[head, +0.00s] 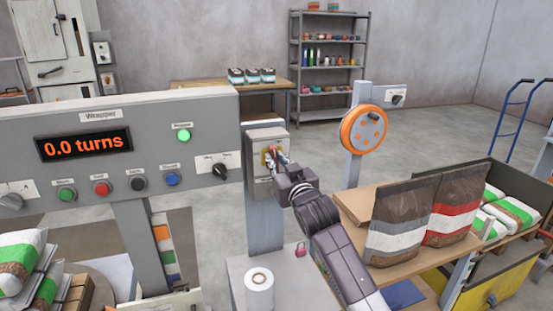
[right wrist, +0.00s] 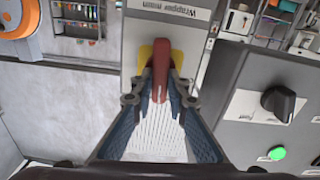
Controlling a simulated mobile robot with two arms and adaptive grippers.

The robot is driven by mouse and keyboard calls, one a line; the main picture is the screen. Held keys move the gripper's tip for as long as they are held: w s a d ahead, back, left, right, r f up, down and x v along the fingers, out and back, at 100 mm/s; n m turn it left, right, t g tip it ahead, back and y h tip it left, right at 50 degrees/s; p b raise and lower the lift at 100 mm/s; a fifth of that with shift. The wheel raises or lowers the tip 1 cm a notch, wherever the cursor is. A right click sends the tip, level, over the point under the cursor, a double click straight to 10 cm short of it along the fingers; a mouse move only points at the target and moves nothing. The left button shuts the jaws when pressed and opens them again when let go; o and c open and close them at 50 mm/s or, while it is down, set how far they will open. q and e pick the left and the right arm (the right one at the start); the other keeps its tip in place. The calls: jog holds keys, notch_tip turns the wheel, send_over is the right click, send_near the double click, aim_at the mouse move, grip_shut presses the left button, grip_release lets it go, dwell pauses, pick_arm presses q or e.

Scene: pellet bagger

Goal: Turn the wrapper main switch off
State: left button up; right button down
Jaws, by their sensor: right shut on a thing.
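The wrapper main switch is a red handle (right wrist: 161,72) on a yellow plate (right wrist: 146,53), mounted on a grey box (head: 262,134) on a post. The box's label, "Wrapper main", appears upside down in the right wrist view. My right gripper (head: 276,163) is at the front of the box. In the right wrist view its fingertips (right wrist: 160,88) close on both sides of the red handle. In the head view the gripper hides much of the handle, and I cannot tell its on or off position. My left gripper is not in view.
The wrapper panel (head: 215,108) stands close left of the switch box, with a "0.0 turns" display (head: 85,144), a lit green light (head: 183,135) and a black knob (head: 220,171). Below are a white roll (head: 259,290) and a pink padlock (head: 300,249). Filled bags (head: 400,222) stand at right.

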jog(key=n+p, duration=0.2)
jog(key=n, duration=0.2)
jog(key=shift+a+r, duration=0.1)
jog(key=shift+s+a+f+n+p, duration=0.15)
jog(key=shift+n+p, duration=0.75)
jog(key=shift+n, duration=1.25)
jog(key=shift+w+f+n+p, duration=0.1)
jog(key=shift+n+p, duration=0.75)
jog(key=shift+n, duration=1.25)
jog(key=shift+s+a+f+n+p, duration=0.15)
jog(key=shift+n+p, duration=0.75)
jog(key=shift+n, duration=1.25)
jog(key=shift+w+d, duration=0.1)
jog(key=shift+w, duration=0.05)
jog(key=c, duration=2)
grip_release()
jog(key=shift+c, duration=0.2)
jog(key=shift+o, duration=0.8)
jog(key=shift+f, duration=0.15)
jog(key=v, duration=1.2)
